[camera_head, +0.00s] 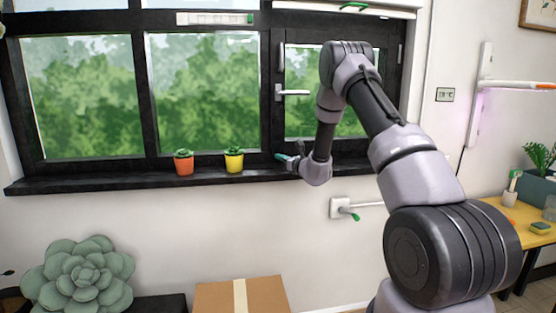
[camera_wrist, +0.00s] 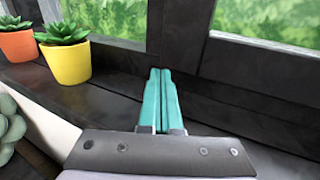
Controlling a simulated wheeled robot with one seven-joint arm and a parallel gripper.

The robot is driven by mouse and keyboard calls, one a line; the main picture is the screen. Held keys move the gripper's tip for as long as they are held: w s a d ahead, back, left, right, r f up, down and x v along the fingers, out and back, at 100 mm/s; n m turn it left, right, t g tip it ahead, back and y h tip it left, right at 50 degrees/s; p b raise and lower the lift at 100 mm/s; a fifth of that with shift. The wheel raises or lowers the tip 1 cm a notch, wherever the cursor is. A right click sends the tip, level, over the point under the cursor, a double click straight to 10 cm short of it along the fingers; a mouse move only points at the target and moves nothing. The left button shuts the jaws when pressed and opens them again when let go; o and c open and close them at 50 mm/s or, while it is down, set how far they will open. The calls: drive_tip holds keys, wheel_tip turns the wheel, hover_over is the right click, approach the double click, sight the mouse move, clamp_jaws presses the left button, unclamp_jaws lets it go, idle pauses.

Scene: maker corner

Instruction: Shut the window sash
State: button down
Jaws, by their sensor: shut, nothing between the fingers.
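The window sash (camera_head: 279,60) is the dark-framed right-hand pane, with a pale lever handle (camera_head: 292,92) on its left side. The handle points sideways to the right. My arm covers much of the sash, and I cannot tell how far it stands from its frame. In the wrist view, the sash's lower frame (camera_wrist: 265,72) is at the upper right. My gripper (camera_head: 281,157) is low in front of the sash's lower left corner, just over the dark sill (camera_head: 110,182). In the wrist view, its teal fingers (camera_wrist: 160,73) are together and empty, pointing toward the window post.
An orange pot (camera_head: 184,166) and a yellow pot (camera_head: 234,162) with succulents stand on the sill left of my gripper. A cardboard box (camera_head: 215,296) and a large succulent (camera_head: 80,278) are low at left.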

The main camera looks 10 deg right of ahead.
drive_tip(key=shift+s+a+r, duration=0.1)
drive_tip(key=shift+s, duration=0.7)
drive_tip(key=shift+s+f, duration=0.2)
drive_tip(key=shift+s, duration=0.1)
drive_tip(key=s, duration=0.8)
drive_tip(key=s+a+r+n+g+y, duration=0.4)
drive_tip(key=s+a+r+n+g, duration=0.15)
drive_tip(key=s+r+n, duration=0.35)
drive_tip(key=s+a+r+n+g+y, duration=0.3)
drive_tip(key=s+a+r+n+g, duration=0.25)
drive_tip(key=s+r, duration=0.5)
drive_tip(key=s+d+r+n+g+h, duration=0.1)
drive_tip(key=s+d+n+h, duration=0.1)
drive_tip(key=s+n, duration=0.35)
drive_tip(key=s+d+n+g+h, duration=0.1)
drive_tip(key=s+d+n+h, duration=0.15)
drive_tip(key=s, duration=0.55)
drive_tip(key=s+d+r+n+t+h, duration=0.2)
drive_tip(key=s+d+h, duration=0.5)
drive_tip(key=d, duration=0.4)
drive_tip(key=s+n+t, duration=0.1)
drive_tip(key=n, duration=0.1)
drive_tip(key=shift+n+t, duration=0.35)
drive_tip(key=shift+t, duration=0.05)
